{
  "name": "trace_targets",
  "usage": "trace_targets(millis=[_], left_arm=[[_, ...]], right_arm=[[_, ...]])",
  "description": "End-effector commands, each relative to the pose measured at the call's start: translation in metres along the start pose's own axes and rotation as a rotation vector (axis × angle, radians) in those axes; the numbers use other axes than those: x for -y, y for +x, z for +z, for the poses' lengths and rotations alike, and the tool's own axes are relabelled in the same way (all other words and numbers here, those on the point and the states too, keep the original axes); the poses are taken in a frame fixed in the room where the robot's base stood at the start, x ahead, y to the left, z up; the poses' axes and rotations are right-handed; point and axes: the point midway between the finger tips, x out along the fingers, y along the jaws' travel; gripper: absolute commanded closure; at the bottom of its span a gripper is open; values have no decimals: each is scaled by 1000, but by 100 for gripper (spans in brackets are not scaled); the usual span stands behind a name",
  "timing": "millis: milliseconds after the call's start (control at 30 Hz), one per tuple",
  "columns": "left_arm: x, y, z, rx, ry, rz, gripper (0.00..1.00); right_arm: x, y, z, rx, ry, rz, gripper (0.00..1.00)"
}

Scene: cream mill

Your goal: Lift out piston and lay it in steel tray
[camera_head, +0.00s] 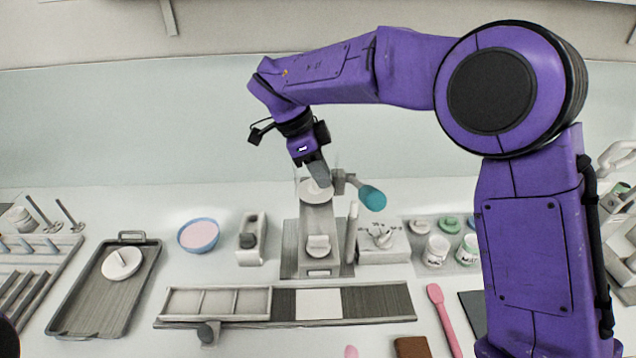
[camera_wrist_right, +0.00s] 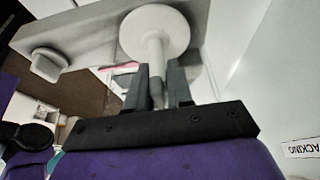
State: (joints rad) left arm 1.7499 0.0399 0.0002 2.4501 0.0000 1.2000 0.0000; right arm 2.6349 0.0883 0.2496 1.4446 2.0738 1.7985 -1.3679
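The piston, a pale disc (camera_head: 316,188) with a stem, is at the top of the grey upright mill (camera_head: 318,225). In the right wrist view the disc (camera_wrist_right: 155,32) shows beyond my fingertips. My right gripper (camera_head: 318,172) points down at it from above; in the wrist view its fingers (camera_wrist_right: 158,82) lie close on both sides of the stem and appear shut on it. I cannot tell whether the disc has left its seat. The steel tray (camera_head: 74,318) lies at the left and holds a white round lid with a knob (camera_head: 122,263). My left gripper is out of view.
A blue-rimmed bowl (camera_head: 198,235) and a small grey box (camera_head: 251,240) stand between tray and mill. A teal-ended handle (camera_head: 372,198) sticks out right of the mill. A long divided rack (camera_head: 283,322) lies in front. The tray's front half is clear.

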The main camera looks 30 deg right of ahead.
Motion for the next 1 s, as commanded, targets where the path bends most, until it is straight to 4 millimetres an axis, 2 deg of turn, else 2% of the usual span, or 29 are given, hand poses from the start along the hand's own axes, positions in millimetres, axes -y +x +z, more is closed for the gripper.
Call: trace_targets(millis=[333, 467, 667, 1000], left_arm=[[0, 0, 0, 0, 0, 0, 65], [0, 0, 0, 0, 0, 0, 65], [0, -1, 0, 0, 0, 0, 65], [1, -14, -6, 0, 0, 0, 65]], right_arm=[[0, -1, 0, 0, -1, 1, 100], [0, -8, -3, 1, 0, -1, 100], [1, -42, -17, 2, 2, -3, 100], [0, -119, -48, 1, 2, -3, 100]])
